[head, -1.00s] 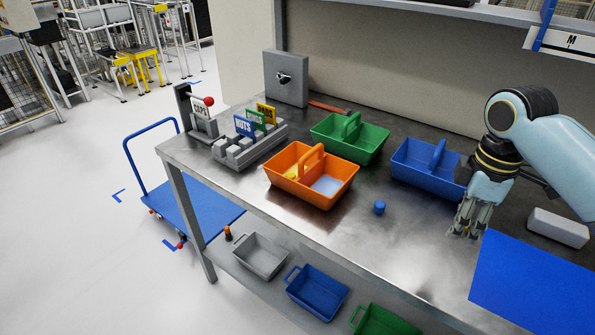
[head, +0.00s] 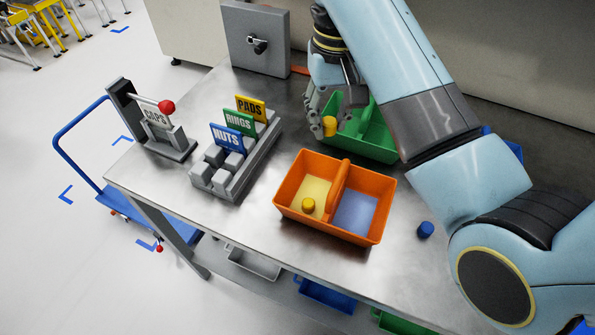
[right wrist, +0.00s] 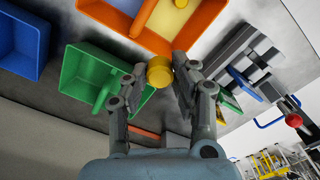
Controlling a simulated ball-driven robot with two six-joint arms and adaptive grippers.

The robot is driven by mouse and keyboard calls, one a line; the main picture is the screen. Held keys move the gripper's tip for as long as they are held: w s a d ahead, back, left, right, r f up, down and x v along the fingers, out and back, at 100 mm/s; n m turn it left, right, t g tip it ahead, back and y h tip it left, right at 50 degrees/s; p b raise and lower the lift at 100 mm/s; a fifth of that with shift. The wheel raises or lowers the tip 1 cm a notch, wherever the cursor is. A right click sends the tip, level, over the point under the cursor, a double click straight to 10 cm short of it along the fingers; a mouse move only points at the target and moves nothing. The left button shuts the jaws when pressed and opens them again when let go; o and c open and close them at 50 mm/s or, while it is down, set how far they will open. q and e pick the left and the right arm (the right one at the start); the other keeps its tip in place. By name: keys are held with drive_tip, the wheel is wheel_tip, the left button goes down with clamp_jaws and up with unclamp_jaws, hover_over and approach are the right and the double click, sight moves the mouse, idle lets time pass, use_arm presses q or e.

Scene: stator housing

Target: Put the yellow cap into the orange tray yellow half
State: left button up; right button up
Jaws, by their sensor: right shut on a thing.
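My right gripper (head: 329,118) is shut on a yellow cap (head: 330,127), held in the air over the left end of the green tray; the cap also shows between the fingertips in the right wrist view (right wrist: 160,71). The orange tray (head: 333,232) stands nearer in the head view, with a yellow half (head: 316,187) on the left and a blue half (head: 355,212) on the right, divided by a handle. Another yellow cap (head: 308,205) lies in the yellow half. The orange tray also shows at the top of the right wrist view (right wrist: 128,38). My left gripper is not in view.
The green tray (head: 360,150) is behind the orange one, partly hidden by my arm. A blue cap (head: 425,229) lies on the table right of the orange tray. A grey block rack (head: 233,165) with signs and a CAPS stand (head: 160,135) are at left.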

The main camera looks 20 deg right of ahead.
drive_tip(key=shift+a+f, duration=0.25)
drive_tip(key=shift+a, duration=0.3)
wheel_tip(320, 180, down, 5)
hover_over(317, 188)
wheel_tip(317, 188, down, 8)
drive_tip(key=shift+r, duration=0.15)
wheel_tip(317, 188, down, 4)
drive_tip(key=shift+r, duration=0.25)
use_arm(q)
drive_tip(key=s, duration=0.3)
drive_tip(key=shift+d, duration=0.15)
use_arm(e)
drive_tip(key=shift+f, duration=0.2)
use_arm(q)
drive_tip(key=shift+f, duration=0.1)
